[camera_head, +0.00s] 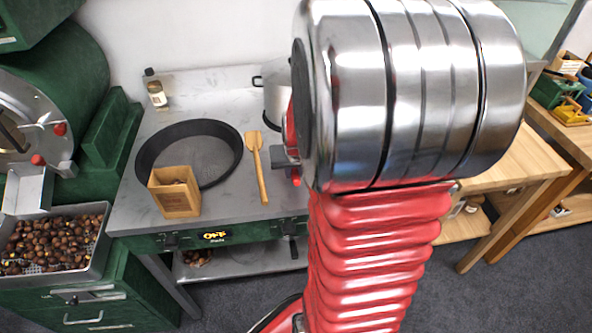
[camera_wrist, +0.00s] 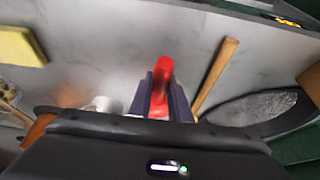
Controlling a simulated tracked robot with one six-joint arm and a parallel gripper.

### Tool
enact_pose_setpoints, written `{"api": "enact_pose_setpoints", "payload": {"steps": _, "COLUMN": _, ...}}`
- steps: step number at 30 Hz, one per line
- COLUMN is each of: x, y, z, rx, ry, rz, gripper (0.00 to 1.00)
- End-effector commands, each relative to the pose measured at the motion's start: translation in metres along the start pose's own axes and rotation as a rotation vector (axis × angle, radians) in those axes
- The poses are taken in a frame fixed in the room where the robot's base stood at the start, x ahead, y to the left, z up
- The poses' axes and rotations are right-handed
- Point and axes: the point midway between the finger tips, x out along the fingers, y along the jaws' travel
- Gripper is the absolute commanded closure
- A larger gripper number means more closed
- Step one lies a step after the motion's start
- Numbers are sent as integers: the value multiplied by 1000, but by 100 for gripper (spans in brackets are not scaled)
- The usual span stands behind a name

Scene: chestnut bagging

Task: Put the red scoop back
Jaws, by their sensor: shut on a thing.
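My gripper (camera_wrist: 161,98) shows in the wrist view with its two dark fingers closed on a red piece, the red scoop (camera_wrist: 162,70). Only a narrow part of the scoop shows between and beyond the fingers. Its bowl cannot be made out, and I cannot tell whether it touches the grey worktop (camera_wrist: 120,40). In the head view my arm's large metal joint covers most of the gripper, and only a small grey and red part shows at its left edge, right of the wooden spatula (camera_head: 257,166).
A chestnut tray (camera_head: 97,262) is at left. Wooden tables (camera_head: 510,170) stand at right.

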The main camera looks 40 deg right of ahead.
Motion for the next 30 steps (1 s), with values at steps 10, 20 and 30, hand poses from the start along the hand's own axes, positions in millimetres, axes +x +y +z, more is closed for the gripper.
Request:
{"api": "enact_pose_setpoints", "payload": {"steps": 10, "x": 5, "y": 0, "z": 2, "rx": 0, "ry": -1, "rz": 0, "gripper": 100}}
{"api": "enact_pose_setpoints", "payload": {"steps": 20, "x": 7, "y": 0, "z": 3, "rx": 0, "ry": 0, "rz": 0, "gripper": 72}}
{"api": "enact_pose_setpoints", "payload": {"steps": 30, "x": 6, "y": 0, "z": 3, "rx": 0, "ry": -1, "rz": 0, "gripper": 61}}
